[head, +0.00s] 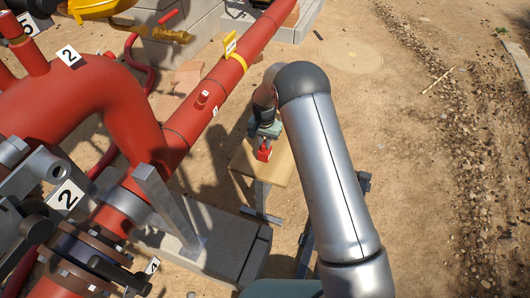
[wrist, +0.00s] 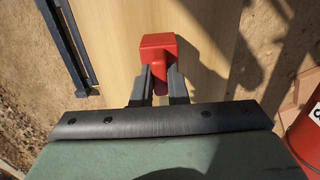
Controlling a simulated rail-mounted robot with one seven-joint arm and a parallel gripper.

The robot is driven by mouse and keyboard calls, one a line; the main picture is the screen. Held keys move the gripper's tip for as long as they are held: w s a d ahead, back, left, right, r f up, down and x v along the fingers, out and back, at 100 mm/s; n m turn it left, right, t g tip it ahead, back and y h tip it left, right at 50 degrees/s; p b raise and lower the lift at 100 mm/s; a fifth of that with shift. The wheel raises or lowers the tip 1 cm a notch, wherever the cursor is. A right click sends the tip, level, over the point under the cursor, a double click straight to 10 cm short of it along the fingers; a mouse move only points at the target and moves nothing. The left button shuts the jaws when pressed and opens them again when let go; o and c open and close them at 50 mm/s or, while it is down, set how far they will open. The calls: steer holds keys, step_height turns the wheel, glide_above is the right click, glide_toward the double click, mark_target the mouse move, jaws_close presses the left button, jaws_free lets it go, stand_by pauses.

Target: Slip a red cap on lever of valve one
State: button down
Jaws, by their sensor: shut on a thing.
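My gripper (head: 265,142) is shut on a red cap (head: 264,155) over a small wooden table. In the wrist view, the two dark fingers (wrist: 160,88) hold the red cap (wrist: 158,46) by its narrower part, with its square block pointing away from me. I cannot tell whether the cap still touches the tabletop. A small plate marked 1 (head: 153,265) shows at the bottom left of the head view, near a dark lever (head: 112,270). Which part is the lever of valve one is not clear. The gripper is well apart from it.
The wooden tabletop (head: 282,172) is otherwise bare. A large red pipe (head: 200,105) runs diagonally left of my arm. A grey upright bracket (head: 165,205) stands on a concrete block (head: 225,240) between the table and the valves. Sandy ground on the right is open.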

steer(key=shift+r, duration=0.5)
stand_by(0.5)
steer(key=c, duration=2.1)
jaws_free()
jaws_close()
steer(key=shift+r+p, duration=0.5)
steer(key=shift+r, duration=0.25)
steer(key=shift+o, duration=0.7)
jaws_free()
jaws_close()
steer(key=shift+r+p, duration=0.35)
steer(key=shift+r, duration=0.4)
stand_by(1.1)
